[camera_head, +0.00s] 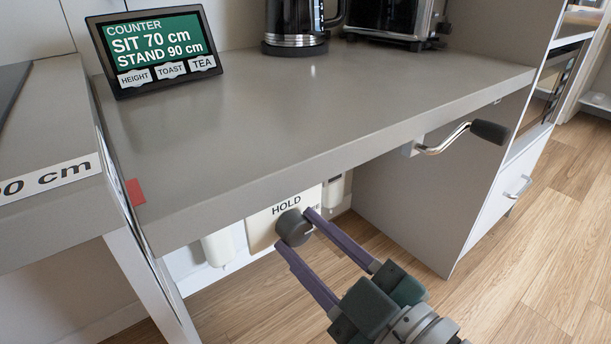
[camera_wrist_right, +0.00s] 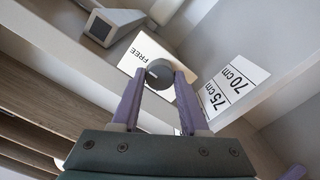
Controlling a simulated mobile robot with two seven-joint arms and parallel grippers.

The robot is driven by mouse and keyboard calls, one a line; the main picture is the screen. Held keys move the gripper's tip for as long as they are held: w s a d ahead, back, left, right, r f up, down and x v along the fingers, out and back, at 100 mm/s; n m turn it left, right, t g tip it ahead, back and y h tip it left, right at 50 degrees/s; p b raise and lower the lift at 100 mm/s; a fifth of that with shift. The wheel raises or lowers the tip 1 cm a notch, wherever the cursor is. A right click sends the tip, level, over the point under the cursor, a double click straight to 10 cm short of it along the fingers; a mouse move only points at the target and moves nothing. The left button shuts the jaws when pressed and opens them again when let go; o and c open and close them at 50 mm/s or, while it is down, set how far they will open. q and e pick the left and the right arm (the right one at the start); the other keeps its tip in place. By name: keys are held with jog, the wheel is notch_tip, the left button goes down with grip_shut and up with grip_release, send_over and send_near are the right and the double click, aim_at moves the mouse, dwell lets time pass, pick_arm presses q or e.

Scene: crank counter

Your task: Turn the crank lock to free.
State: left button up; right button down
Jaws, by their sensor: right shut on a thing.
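The crank lock is a dark round knob (camera_head: 294,228) on a pale plate (camera_head: 261,229) under the counter's front edge. The word HOLD shows on the plate above the knob in the head view, with other letters partly hidden at its right. In the right wrist view the knob (camera_wrist_right: 159,74) sits between my fingertips, and the plate reads FREE (camera_wrist_right: 143,50). My right gripper (camera_head: 295,229) is shut on the knob, one purple finger on each side. The metal crank with a black handle (camera_head: 490,132) sticks out at the right. My left gripper is not in view.
The grey counter (camera_head: 300,110) overhangs the knob. A display (camera_head: 155,52), a kettle (camera_head: 296,25) and a toaster (camera_head: 390,20) stand on it. A cabinet side (camera_head: 430,200) is at the right. A height label (camera_wrist_right: 233,85) shows in the wrist view. Open floor lies in front.

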dwell(0.4)
jog(key=shift+c, duration=2.1)
grip_release()
jog(key=p+v, duration=0.2)
jog(key=v, duration=0.8)
